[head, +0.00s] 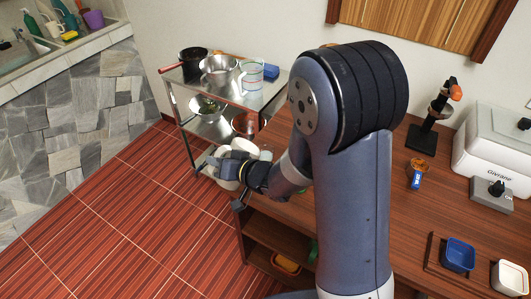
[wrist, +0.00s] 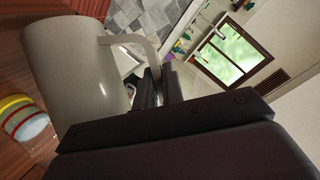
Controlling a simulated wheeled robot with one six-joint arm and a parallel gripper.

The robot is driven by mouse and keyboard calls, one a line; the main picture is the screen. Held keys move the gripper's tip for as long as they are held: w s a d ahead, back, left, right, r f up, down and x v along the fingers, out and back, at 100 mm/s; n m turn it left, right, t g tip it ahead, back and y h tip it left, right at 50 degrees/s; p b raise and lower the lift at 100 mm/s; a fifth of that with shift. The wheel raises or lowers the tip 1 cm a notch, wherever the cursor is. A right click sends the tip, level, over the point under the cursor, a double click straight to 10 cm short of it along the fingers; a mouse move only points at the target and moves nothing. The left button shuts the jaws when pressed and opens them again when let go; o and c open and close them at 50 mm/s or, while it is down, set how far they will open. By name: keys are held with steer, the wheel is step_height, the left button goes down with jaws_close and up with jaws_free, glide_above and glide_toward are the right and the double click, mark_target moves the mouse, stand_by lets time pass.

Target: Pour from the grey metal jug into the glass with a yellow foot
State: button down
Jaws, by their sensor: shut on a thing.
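The grey metal jug (wrist: 72,72) fills the left of the wrist view, with its handle (wrist: 140,48) towards my gripper (wrist: 158,85). My gripper is shut on the handle. In the head view my gripper (head: 245,185) is at the table's left end, and a pale vessel (head: 228,170) beside it appears to be the jug. A small pale round thing with yellow and red bands (wrist: 24,120) is below the jug in the wrist view. I cannot tell whether it is the glass with a yellow foot. No such glass is clear in the head view, where my arm hides part of the table.
A metal trolley (head: 217,114) with pots and a clear pitcher (head: 259,74) stands behind my gripper. On the table's right are a black stand (head: 424,136), a white appliance (head: 496,140), a blue dish (head: 459,254) and a white dish (head: 509,276).

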steer(key=shift+s+a+f+n+h+b, duration=0.25)
steer(key=shift+s+a+f+b, duration=0.2)
steer(key=shift+b, duration=0.4)
steer(key=shift+s+a+f+n+h+b, duration=0.2)
steer(key=shift+s+a+n+b, duration=0.25)
steer(key=shift+b, duration=0.4)
steer(key=a+f+n+b, duration=0.1)
steer(key=b, duration=0.3)
steer(key=s+a+f+n+t+h+b, duration=0.1)
steer(key=b, duration=0.4)
steer(key=a+f+n+h+b, duration=0.1)
steer(key=f+b, duration=0.1)
steer(key=b, duration=0.2)
steer(key=shift+s+t, duration=0.3)
steer(key=shift+s, duration=0.05)
steer(key=shift+a+f+n, duration=0.1)
steer(key=shift+f+n, duration=0.1)
steer(key=shift+n, duration=0.1)
step_height(320, 180, up, 5)
steer(key=p, duration=0.3)
steer(key=shift+p, duration=0.4)
